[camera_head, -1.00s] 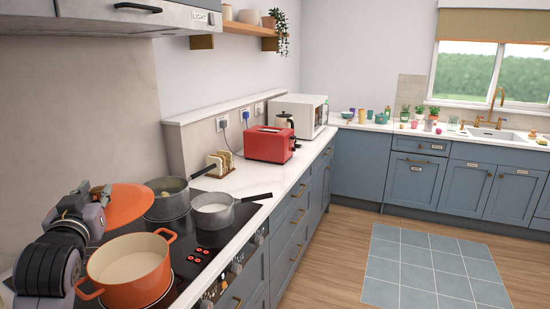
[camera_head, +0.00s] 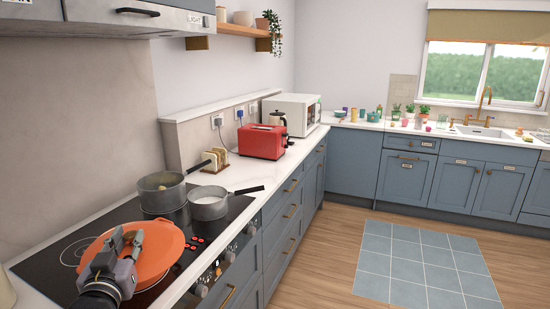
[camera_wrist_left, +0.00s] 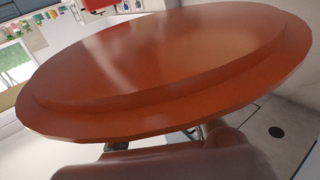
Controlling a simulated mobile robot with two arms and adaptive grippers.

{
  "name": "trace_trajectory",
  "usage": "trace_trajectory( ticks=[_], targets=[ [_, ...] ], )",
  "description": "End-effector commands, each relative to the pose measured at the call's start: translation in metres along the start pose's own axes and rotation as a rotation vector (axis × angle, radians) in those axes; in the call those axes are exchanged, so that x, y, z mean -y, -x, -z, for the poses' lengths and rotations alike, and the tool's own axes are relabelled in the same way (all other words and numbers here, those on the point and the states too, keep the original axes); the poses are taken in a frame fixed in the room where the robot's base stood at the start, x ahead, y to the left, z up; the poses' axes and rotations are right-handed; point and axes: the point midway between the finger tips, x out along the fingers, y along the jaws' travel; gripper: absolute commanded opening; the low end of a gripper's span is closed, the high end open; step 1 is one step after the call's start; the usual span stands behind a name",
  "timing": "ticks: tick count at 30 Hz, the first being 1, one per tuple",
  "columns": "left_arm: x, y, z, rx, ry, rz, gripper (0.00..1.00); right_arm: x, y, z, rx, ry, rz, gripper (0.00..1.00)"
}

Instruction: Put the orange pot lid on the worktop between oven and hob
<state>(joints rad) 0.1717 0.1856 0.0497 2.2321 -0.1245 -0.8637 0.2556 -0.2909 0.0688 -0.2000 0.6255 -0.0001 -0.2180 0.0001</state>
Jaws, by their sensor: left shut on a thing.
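The orange pot lid (camera_head: 160,247) is in my left gripper (camera_head: 128,246), above the near end of the black hob (camera_head: 60,257). In the left wrist view the lid (camera_wrist_left: 170,75) fills most of the picture. The gripper is shut on it. The orange pot is largely or wholly hidden behind the lid and gripper; I cannot tell whether lid and pot touch. The white worktop (camera_head: 233,178) runs from the hob to a white oven-like appliance (camera_head: 293,108) at the far end. My right gripper is not in view.
Two grey pans, a larger one (camera_head: 160,196) and a smaller one (camera_head: 208,207), stand on the hob with handles sticking out. Bare worktop shows between pans and toaster.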

Motion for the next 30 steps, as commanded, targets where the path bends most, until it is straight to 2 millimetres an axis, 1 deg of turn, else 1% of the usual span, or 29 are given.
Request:
trace_trajectory(
  ticks=[1, 2, 5, 6, 10, 12, 15, 19, 23, 30],
  targets=[
    [-0.01, 0.008, -0.015, 0.006, 0.003, -0.02, 0.0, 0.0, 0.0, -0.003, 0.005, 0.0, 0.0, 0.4],
    [-0.015, 0.014, -0.023, 0.007, 0.003, -0.032, 0.0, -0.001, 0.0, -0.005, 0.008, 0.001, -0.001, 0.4],
    [-0.037, 0.037, -0.053, 0.008, 0.004, -0.076, 0.0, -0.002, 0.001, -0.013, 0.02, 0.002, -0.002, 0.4],
    [-0.045, 0.049, -0.065, 0.008, 0.006, -0.093, 0.0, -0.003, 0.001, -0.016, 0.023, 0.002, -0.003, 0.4],
    [-0.068, 0.085, -0.092, 0.005, 0.006, -0.137, 0.0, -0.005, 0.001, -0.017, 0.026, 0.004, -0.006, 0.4],
    [-0.076, 0.102, -0.101, 0.002, 0.005, -0.152, 0.0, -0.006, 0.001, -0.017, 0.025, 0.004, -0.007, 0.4],
    [-0.084, 0.122, -0.11, 0.0, 0.004, -0.166, 0.0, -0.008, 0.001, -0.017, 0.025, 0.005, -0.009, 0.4],
    [-0.09, 0.138, -0.115, -0.004, 0.003, -0.175, 0.0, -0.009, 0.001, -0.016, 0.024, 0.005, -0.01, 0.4],
    [-0.091, 0.151, -0.122, 0.0, 0.002, -0.179, 0.0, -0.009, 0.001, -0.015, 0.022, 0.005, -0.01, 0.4],
    [-0.084, 0.195, -0.141, 0.004, 0.003, -0.182, 0.0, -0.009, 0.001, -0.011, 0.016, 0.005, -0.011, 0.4]
  ],
)
